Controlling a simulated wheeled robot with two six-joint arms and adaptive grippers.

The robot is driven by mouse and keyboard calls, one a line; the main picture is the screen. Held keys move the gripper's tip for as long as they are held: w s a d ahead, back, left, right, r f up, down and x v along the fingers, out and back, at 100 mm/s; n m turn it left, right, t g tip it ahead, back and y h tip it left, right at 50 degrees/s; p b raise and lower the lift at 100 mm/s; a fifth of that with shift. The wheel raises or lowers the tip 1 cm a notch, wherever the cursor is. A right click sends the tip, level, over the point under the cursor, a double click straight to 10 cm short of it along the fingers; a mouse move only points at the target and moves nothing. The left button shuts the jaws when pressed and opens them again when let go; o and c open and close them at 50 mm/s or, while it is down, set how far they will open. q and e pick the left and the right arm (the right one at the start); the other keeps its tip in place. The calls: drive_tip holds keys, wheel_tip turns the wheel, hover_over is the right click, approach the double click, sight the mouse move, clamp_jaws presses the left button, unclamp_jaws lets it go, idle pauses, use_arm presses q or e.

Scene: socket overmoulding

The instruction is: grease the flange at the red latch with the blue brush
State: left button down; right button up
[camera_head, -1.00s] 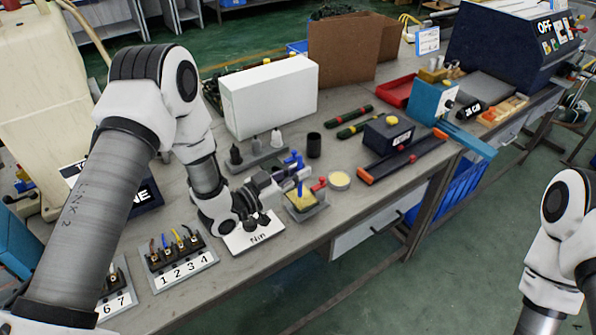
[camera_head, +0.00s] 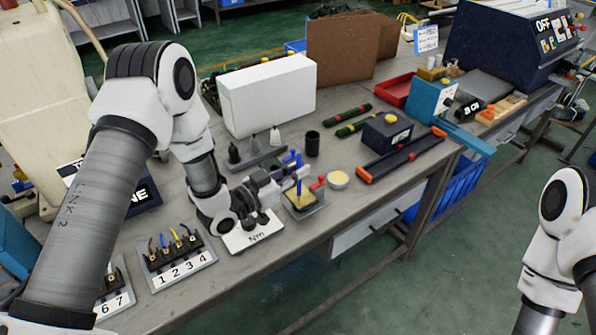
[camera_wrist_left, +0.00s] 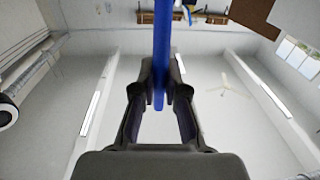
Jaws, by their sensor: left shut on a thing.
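My left gripper (camera_head: 286,176) is shut on the blue brush (camera_head: 299,186), whose handle stands nearly upright. The wrist view shows the blue handle (camera_wrist_left: 161,50) between the two fingertips (camera_wrist_left: 160,88). The brush is over a small grey fixture with a yellowish top face (camera_head: 301,201), which appears to be the flange. The red latch (camera_head: 318,184) is just right of the brush. The brush's lower end is too small to tell whether it touches the yellowish face. My right arm shows at the right edge, its gripper out of view.
A round tin with a pale yellow top (camera_head: 338,179) stands right of the latch. A black cup (camera_head: 313,144) and a rack of nozzles (camera_head: 254,158) are behind. Numbered holders (camera_head: 180,263) are at front left. A dark box (camera_head: 387,132) and orange-ended rail (camera_head: 400,157) lie right.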

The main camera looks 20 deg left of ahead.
use_arm(q)
drive_tip(key=shift+s+d+f+b, duration=0.1)
drive_tip(key=shift+s+d+b, duration=0.15)
drive_tip(key=shift+d+b, duration=0.1)
idle(1.3)
wheel_tip(320, 180, up, 3)
drive_tip(key=shift+r+p, duration=0.1)
drive_tip(key=shift+p, duration=0.85)
